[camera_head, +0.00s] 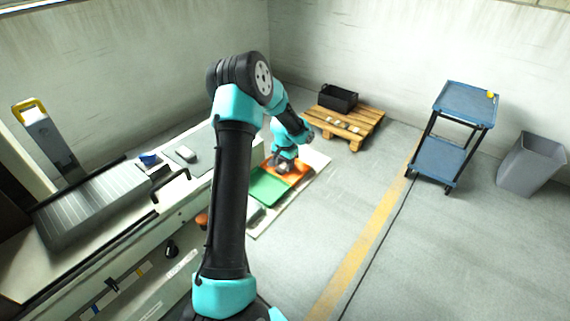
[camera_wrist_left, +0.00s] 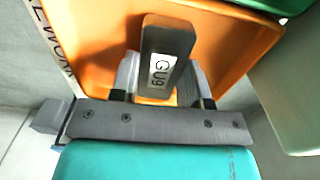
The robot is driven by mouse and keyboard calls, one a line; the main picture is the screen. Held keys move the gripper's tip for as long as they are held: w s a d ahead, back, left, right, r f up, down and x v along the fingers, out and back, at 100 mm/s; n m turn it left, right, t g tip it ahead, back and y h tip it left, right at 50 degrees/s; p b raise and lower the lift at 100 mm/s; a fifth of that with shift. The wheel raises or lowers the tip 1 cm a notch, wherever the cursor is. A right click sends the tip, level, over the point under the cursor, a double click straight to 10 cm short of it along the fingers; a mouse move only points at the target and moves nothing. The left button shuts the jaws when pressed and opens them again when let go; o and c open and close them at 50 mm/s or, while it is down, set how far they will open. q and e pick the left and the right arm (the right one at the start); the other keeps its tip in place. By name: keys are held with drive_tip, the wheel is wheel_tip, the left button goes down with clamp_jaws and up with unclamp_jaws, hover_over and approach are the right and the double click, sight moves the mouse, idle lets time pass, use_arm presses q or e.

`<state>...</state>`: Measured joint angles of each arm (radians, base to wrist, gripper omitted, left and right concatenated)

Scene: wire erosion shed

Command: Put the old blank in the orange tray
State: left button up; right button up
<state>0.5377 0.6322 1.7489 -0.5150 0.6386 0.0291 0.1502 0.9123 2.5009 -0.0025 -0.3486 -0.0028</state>
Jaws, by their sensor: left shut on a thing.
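My left gripper (camera_head: 283,169) is low over the orange tray (camera_head: 302,174) in the head view. In the left wrist view the gripper (camera_wrist_left: 160,88) is shut on a dark grey blank (camera_wrist_left: 165,40) with a white label marked in black characters. The blank is over the inside of the orange tray (camera_wrist_left: 100,48). I cannot tell whether the blank touches the tray floor. In the head view the gripper and arm hide the blank. My right gripper is not in view.
A green tray (camera_head: 268,187) adjoins the orange one. The machine bench (camera_head: 100,235) is to the left. A pallet (camera_head: 360,131) with a black crate (camera_head: 338,98), a blue cart (camera_head: 466,105) and a grey bin (camera_head: 531,165) stand farther right. The floor between is clear.

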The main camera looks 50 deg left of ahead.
sight(285, 165)
use_arm(q)
drive_tip(key=shift+f, duration=0.1)
drive_tip(key=o, duration=1.3)
drive_tip(key=shift+c, duration=0.2)
wheel_tip(285, 165, up, 12)
